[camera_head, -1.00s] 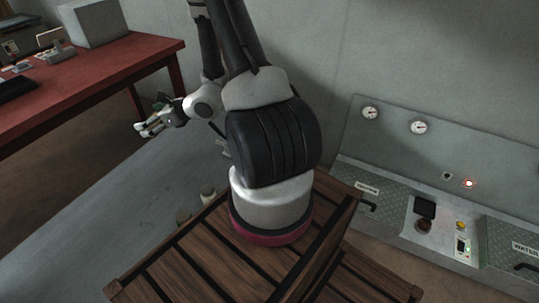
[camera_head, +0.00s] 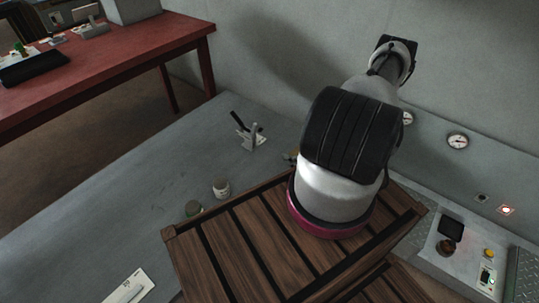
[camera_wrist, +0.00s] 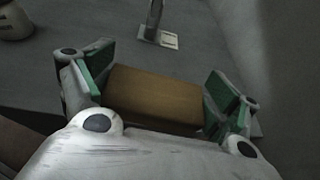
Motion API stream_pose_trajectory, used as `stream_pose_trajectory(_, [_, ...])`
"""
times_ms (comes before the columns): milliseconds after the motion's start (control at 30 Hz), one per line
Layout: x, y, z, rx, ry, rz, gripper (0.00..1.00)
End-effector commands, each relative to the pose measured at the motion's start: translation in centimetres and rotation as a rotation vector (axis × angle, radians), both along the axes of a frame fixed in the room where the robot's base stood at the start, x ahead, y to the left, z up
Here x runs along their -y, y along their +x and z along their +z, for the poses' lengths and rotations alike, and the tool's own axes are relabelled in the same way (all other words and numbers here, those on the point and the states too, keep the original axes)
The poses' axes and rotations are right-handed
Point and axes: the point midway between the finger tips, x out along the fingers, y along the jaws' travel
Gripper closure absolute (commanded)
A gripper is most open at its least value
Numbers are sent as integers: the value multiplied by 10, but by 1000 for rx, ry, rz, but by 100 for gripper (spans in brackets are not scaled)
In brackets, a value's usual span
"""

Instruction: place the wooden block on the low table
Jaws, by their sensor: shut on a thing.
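The wooden block (camera_wrist: 155,97) is a plain brown box between the green-padded fingers of my gripper (camera_wrist: 155,100) in the wrist view. My gripper is shut on it and holds it above a grey surface. The gripper and block are hidden in the head view, behind my arm. A low grey table (camera_head: 110,210) stretches across the left and middle of the head view. It also shows behind the block in the wrist view (camera_wrist: 110,30).
On the grey table are two small jars (camera_head: 221,187), a metal stand with a black handle (camera_head: 250,137) and a white card (camera_head: 128,287). A red table (camera_head: 110,60) stands at the upper left. A control panel with gauges (camera_head: 457,141) is at the right. The grey table's left middle is clear.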

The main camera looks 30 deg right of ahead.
Motion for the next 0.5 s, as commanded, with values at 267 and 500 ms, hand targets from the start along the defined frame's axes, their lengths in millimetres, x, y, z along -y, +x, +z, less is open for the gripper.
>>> stream_pose_trajectory(267, [-3, -18, -39, 3, -4, 82, 40])
stream_pose_trajectory(500, [-26, 41, -38, 3, -6, 91, 40])
